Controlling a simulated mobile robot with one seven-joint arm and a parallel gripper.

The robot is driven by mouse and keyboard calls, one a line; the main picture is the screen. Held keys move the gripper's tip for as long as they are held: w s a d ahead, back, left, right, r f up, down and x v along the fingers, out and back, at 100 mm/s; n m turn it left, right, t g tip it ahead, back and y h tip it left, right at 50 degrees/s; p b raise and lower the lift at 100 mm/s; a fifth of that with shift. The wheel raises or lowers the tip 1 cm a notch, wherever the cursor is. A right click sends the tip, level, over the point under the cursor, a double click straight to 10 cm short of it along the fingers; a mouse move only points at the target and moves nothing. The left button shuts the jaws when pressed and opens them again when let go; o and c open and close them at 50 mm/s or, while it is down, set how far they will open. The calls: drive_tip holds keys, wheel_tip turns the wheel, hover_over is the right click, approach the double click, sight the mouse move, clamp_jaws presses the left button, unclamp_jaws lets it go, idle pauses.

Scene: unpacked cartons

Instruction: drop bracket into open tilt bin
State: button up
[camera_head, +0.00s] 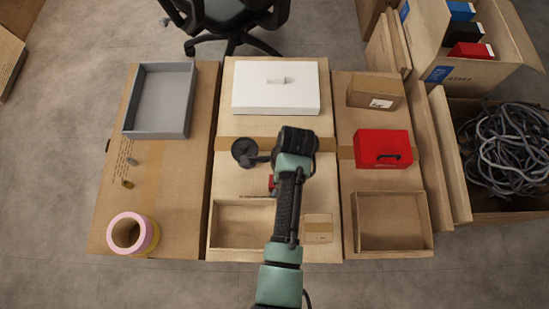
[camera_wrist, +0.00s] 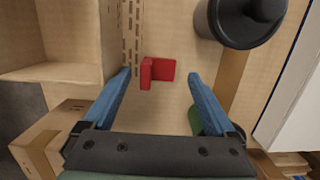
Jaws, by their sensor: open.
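A red L-shaped bracket (camera_wrist: 155,72) lies on the middle carton in the wrist view. In the head view only a small red part of the bracket (camera_head: 271,184) shows beside my arm. My gripper (camera_wrist: 160,75) is open and empty, its two blue fingers on either side of the bracket with gaps between. In the head view my wrist hides the fingers. No bin is plainly marked as the tilt bin; a grey open-topped bin (camera_head: 187,132) stands on the left carton and looks empty. Its tilt cannot be told.
An open cardboard box (camera_head: 240,204) and a small carton (camera_head: 318,228) stand near the bracket. A dark round object (camera_head: 244,152) and a white box (camera_head: 275,95) lie farther back. A red case (camera_head: 382,148) is right; a tape roll (camera_head: 133,233) is left.

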wheel_tip(320, 180, up, 9)
drive_tip(key=d+p, duration=0.1)
drive_tip(key=p, duration=0.1)
drive_tip(key=shift+d+p, duration=0.2)
drive_tip(key=shift+p, duration=0.15)
drive_tip(key=shift+s+r, duration=0.1)
